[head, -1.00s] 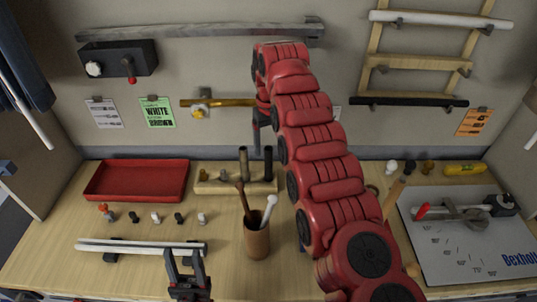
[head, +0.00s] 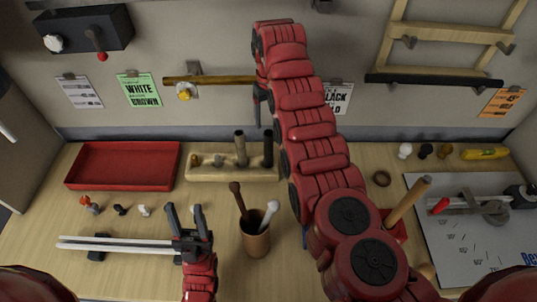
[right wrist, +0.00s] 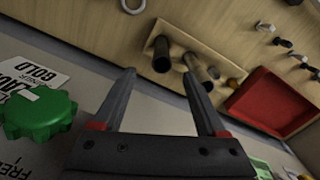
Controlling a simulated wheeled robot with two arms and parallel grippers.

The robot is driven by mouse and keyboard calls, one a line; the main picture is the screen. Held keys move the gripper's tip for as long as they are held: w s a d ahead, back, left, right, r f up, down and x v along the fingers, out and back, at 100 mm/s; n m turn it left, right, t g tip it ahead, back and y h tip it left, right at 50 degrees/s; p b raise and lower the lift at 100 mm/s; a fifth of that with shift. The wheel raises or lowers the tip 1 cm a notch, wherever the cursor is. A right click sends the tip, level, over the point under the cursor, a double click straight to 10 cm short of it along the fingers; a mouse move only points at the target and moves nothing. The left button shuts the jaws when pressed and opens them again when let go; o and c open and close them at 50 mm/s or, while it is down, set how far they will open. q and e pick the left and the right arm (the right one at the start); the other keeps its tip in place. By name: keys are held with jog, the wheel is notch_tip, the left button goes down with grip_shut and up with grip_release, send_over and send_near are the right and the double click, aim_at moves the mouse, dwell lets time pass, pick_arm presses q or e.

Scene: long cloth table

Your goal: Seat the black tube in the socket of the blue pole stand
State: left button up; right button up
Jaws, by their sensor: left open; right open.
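A long black tube (head: 435,80) lies across the lower hooks of the wooden ladder-like rack on the wall, at the upper right of the head view. A shorter dark tube (head: 268,148) stands upright in a wooden block; which one is the task's tube I cannot tell. No blue pole stand is clearly visible. My left gripper (head: 185,212) is open and empty, near the right end of the pale rods. My right gripper (right wrist: 160,76) is open and empty in the right wrist view, apart from the block's tubes; in the head view my arm mostly hides it.
A red tray (head: 123,184) lies left of the wooden block (head: 225,174). A brown cup (head: 256,244) holding two sticks stands between my arms. Pale rods (head: 115,240) rest on dark supports at left. A grey board (head: 470,262) with a clamp lies at right.

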aim_at(269, 138)
notch_tip(269, 138, down, 9)
jog(key=shift+s+a+r+p, duration=0.1)
jog(key=shift+a+p, duration=0.05)
jog(key=shift+p, duration=0.15)
grip_shut()
dwell(0.4)
dwell(1.1)
